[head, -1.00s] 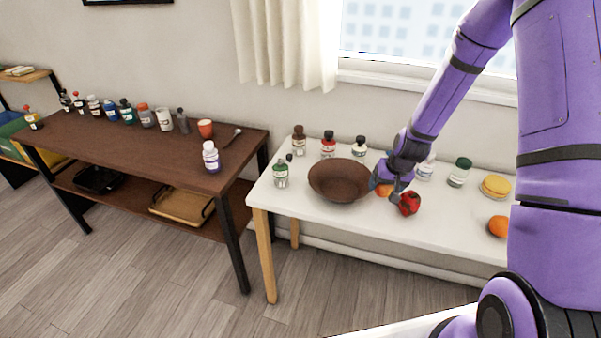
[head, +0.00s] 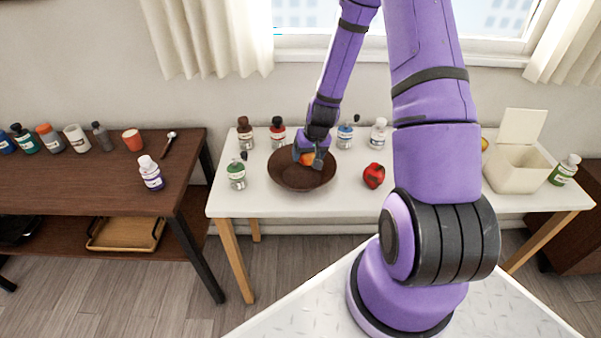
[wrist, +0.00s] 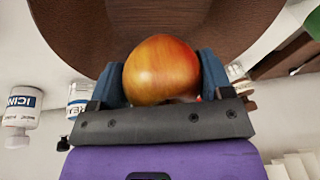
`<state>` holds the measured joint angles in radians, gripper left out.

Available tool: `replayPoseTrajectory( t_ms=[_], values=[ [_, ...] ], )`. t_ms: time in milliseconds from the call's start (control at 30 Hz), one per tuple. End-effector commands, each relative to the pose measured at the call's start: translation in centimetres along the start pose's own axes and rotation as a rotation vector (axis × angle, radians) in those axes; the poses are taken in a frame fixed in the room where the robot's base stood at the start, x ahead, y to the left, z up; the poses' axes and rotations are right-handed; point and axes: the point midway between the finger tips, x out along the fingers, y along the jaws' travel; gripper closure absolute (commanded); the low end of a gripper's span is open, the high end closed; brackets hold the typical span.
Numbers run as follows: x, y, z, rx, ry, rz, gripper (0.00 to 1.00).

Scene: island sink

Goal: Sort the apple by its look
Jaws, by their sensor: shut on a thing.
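My gripper (head: 309,157) is shut on a yellow-orange apple with a red blush. The apple (wrist: 162,70) sits between the two blue fingers in the wrist view, and its visible skin looks smooth. In the head view my gripper holds it over the inside of the brown bowl (head: 290,181). I cannot tell whether the apple touches the bowl. The bowl also fills the upper part of the wrist view (wrist: 90,35). A red apple-like fruit with dark patches (head: 374,176) lies on the white table to the right of the bowl.
Several small bottles stand behind the bowl, and a green-labelled one (head: 237,176) stands left of it. A cream bin with its lid raised (head: 517,168) stands at the table's right. A brown table (head: 100,180) with bottles is at left. My arm hides part of the white table (head: 340,199).

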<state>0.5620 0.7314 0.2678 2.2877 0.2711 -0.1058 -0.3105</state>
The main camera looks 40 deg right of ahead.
Motion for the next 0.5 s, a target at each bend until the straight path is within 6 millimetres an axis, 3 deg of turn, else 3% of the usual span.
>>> replayPoseTrajectory(
  t_ms=[200, 500],
  values=[
    [1.7, 0.2, 0.4, -0.001, 0.000, 0.000, 0.55],
    [2.2, 0.3, 0.5, -0.001, 0.001, 0.000, 0.55]
  ],
)
